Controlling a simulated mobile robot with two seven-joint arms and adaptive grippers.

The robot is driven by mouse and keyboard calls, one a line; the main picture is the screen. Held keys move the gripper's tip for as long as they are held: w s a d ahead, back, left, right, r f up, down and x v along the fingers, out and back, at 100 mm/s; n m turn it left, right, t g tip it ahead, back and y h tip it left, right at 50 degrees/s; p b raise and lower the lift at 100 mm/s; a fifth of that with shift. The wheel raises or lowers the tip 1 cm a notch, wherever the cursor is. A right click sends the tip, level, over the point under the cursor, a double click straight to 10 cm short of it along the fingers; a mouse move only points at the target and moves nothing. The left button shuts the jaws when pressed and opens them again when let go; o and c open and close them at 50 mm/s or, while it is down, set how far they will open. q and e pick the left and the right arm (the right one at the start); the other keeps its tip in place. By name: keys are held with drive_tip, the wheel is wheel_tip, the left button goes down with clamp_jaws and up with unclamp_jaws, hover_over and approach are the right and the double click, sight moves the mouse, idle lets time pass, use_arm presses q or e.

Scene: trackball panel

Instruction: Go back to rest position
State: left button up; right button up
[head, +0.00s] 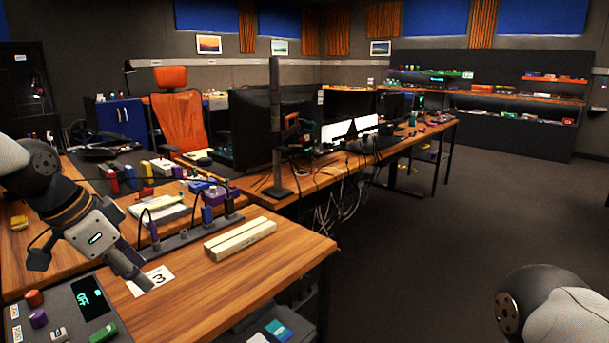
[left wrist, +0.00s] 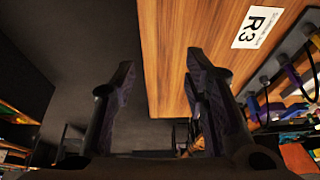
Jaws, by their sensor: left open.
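My left gripper (head: 135,272) is at the left of the head view, above the front of the wooden desk (head: 240,275). Its fingers point down and to the right, close to the white label (head: 152,279). In the left wrist view the two dark fingers (left wrist: 160,95) stand apart with nothing between them. The dark control panel (head: 65,312) is at the lower left, with an orange knob (head: 33,298), a purple knob (head: 38,319), a green part (head: 103,331) and a display reading OFF (head: 90,297). My right arm shows only in part at the lower right; its gripper is out of view.
A pale bar-shaped object (head: 240,239) lies on the desk beside a dark power strip (head: 190,235) with plugs and cables. A dark post (head: 276,130) and monitors stand behind. An orange chair (head: 178,115) is farther back. The floor (head: 430,230) at right is open.

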use_arm(q)
drive_tip(key=s+d+f+n+g, duration=0.1)
drive_tip(key=s+d+f, duration=0.2)
drive_tip(key=s+f, duration=0.35)
drive_tip(key=s+d+f+n+g, duration=0.1)
drive_tip(key=s+d+f+n, duration=0.15)
drive_tip(key=f, duration=0.65)
drive_tip(key=s+d+f+n+g, duration=0.1)
drive_tip(key=s+d+f, duration=0.2)
drive_tip(key=s+f, duration=0.35)
drive_tip(key=s+a+f+n+g+y, duration=0.1)
drive_tip(key=s+f, duration=0.2)
drive_tip(key=s, duration=0.5)
drive_tip(key=s+f+n+g+y, duration=0.1)
drive_tip(key=s+f, duration=0.2)
drive_tip(key=s, duration=0.6)
drive_tip(key=s+a+f+n+g, duration=0.1)
drive_tip(key=s+f+n, duration=0.1)
drive_tip(key=s, duration=0.6)
drive_tip(key=shift+s+a+f+y, duration=0.3)
drive_tip(key=shift+s+f+y, duration=0.05)
drive_tip(key=shift+f+y, duration=0.05)
use_arm(e)
drive_tip(key=shift+w, duration=0.4)
